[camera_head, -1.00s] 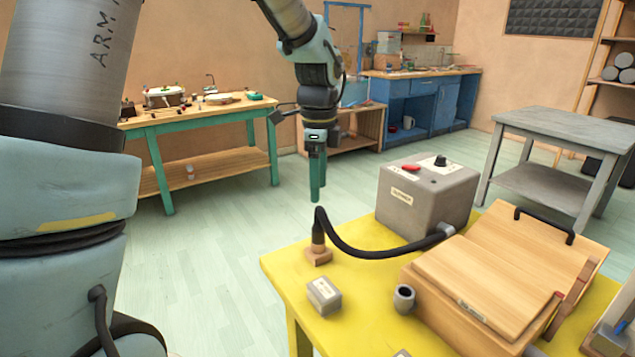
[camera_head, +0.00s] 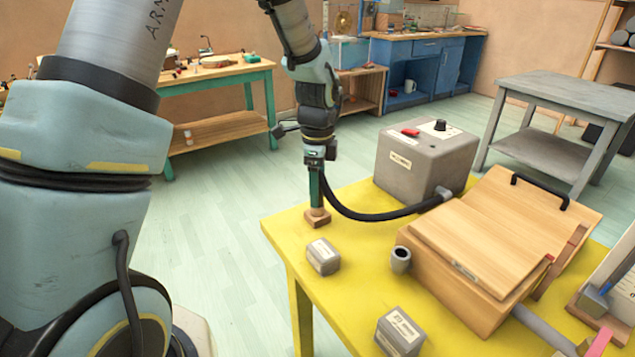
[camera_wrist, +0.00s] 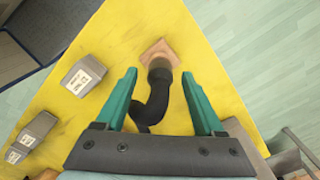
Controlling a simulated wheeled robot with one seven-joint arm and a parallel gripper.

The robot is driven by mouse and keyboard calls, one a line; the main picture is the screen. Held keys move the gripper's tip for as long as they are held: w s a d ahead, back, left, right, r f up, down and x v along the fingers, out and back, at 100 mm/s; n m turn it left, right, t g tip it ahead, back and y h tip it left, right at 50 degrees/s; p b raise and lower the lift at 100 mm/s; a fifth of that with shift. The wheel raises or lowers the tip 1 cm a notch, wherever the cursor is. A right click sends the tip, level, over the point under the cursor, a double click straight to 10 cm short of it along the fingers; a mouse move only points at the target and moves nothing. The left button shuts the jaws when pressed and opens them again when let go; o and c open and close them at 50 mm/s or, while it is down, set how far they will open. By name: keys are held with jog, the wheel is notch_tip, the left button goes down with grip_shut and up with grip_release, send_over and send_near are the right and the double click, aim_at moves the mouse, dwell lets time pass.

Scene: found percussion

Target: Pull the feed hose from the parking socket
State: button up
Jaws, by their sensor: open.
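The black feed hose (camera_head: 375,216) runs from the grey box (camera_head: 425,158) to the small wooden parking socket (camera_head: 317,217) near the yellow table's left corner. Its end stands upright at the socket, mostly hidden behind my fingers in the head view. My gripper (camera_head: 317,200) points down over the socket. In the wrist view my gripper (camera_wrist: 161,92) is open, with one green finger on each side of the hose (camera_wrist: 155,95). The hose end meets the socket (camera_wrist: 160,52) just beyond the fingertips. I cannot tell whether a finger touches the hose.
On the yellow table (camera_head: 355,290) stand small labelled grey blocks (camera_head: 323,257) (camera_head: 400,331), a grey cup-like fitting (camera_head: 401,259) and a wooden box with a black handle (camera_head: 505,245). The floor left of the table is clear.

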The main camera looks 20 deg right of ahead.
grip_shut()
dwell(0.5)
jog(key=shift+r, duration=0.2)
jog(key=shift+r+p, duration=1.05)
jog(key=shift+r, duration=0.05)
jog(key=shift+r, duration=0.15)
jog(key=shift+r+p, duration=1.5)
jog(key=shift+p, duration=0.05)
